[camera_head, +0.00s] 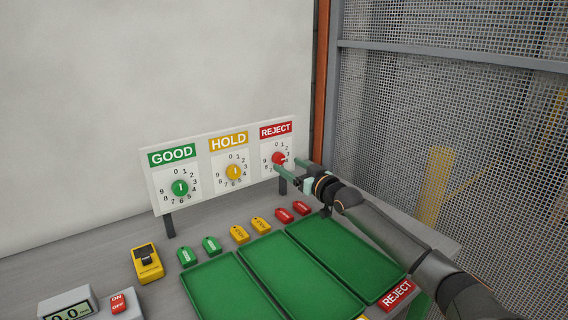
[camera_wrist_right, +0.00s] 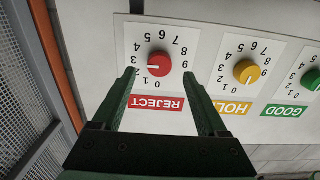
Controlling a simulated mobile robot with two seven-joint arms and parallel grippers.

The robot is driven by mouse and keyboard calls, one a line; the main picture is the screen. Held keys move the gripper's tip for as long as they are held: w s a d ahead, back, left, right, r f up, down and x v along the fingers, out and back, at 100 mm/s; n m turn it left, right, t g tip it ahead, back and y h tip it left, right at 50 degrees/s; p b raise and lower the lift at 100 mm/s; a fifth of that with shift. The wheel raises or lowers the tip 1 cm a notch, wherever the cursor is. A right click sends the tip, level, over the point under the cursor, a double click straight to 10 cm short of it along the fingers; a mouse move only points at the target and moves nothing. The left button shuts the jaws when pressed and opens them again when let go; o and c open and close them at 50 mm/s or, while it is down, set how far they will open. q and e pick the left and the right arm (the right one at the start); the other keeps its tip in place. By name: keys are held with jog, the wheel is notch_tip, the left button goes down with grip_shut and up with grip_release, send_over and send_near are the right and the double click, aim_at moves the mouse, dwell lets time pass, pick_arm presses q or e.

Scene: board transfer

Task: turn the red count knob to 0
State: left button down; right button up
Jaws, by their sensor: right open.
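The red knob (camera_head: 279,158) sits on the dial under the REJECT label at the right end of the white board. Its white pointer line points right, near the 2 and 3; the exact digit is hard to tell. My right gripper (camera_head: 287,165) is open in front of this dial. In the right wrist view, which is upside down, the red knob (camera_wrist_right: 159,64) shows between and just beyond the two fingertips of the right gripper (camera_wrist_right: 160,74). I see no finger clearly touching it. My left gripper is not in view.
The board also has a yellow knob (camera_head: 233,172) under HOLD and a green knob (camera_head: 180,187) under GOOD. A yellow device (camera_head: 147,262) stands left. A mesh fence (camera_head: 440,120) is at right.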

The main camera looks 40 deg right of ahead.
aim_at(281, 160)
jog(key=shift+w+d+b, duration=0.15)
jog(key=shift+w+b, duration=0.05)
jog(key=shift+w, duration=0.7)
jog(key=shift+w+d+b, duration=0.1)
jog(key=shift+w+b, duration=0.05)
jog(key=shift+w, duration=0.7)
grip_shut()
